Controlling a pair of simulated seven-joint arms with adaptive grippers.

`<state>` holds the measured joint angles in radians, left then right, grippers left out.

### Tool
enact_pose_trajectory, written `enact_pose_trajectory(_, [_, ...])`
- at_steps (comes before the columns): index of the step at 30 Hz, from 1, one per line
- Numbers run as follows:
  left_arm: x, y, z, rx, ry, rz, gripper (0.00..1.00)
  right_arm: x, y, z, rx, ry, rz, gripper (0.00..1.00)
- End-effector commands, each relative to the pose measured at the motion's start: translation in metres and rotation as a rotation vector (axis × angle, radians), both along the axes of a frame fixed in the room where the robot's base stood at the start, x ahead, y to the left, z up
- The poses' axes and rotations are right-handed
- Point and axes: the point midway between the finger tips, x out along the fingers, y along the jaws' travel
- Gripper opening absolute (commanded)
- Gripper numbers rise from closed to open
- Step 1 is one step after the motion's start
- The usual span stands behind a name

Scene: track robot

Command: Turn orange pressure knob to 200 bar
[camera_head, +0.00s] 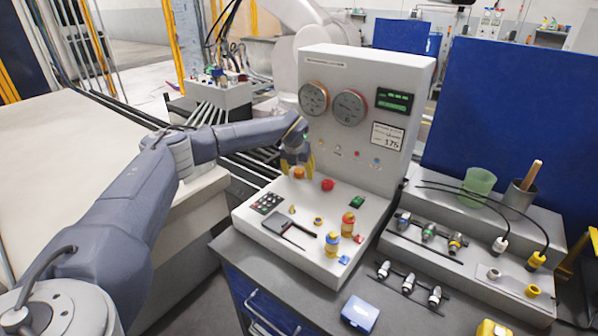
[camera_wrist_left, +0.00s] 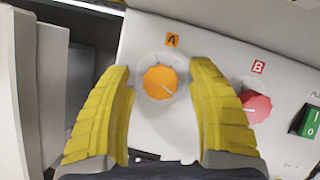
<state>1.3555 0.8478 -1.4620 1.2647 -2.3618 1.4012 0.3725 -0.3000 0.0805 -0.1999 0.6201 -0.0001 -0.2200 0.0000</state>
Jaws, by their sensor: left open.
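The orange knob (camera_head: 299,173) sits on the sloped lower panel of the grey control console (camera_head: 330,60). In the left wrist view the orange knob (camera_wrist_left: 160,82) lies between the fingers, under an orange label marked A (camera_wrist_left: 173,40). My left gripper (camera_head: 297,165) is open, its yellow fingers on either side of the knob with visible gaps. The left gripper also shows in the left wrist view (camera_wrist_left: 162,88). A display (camera_head: 388,137) on the upright panel appears to read 175. My right gripper is not in view.
A red knob (camera_head: 327,185) with label B is close to the right of the orange one. Two gauges (camera_head: 349,107) are on the upright panel. Connectors and a green cup (camera_head: 478,186) stand at right.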

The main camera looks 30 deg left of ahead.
Motion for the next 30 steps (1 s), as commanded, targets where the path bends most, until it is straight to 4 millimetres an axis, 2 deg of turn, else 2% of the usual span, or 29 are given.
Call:
enact_pose_trajectory(8, [-0.003, -0.001, 0.008, 0.000, -0.001, -0.001, 0.57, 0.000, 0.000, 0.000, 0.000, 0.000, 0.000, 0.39])
enact_pose_trajectory(21, [-0.029, -0.009, 0.075, 0.000, -0.002, 0.000, 0.57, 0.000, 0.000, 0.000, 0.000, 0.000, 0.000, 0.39])
enact_pose_trajectory(30, [-0.041, -0.012, 0.105, 0.000, -0.001, 0.000, 0.57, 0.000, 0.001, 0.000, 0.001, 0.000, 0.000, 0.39])
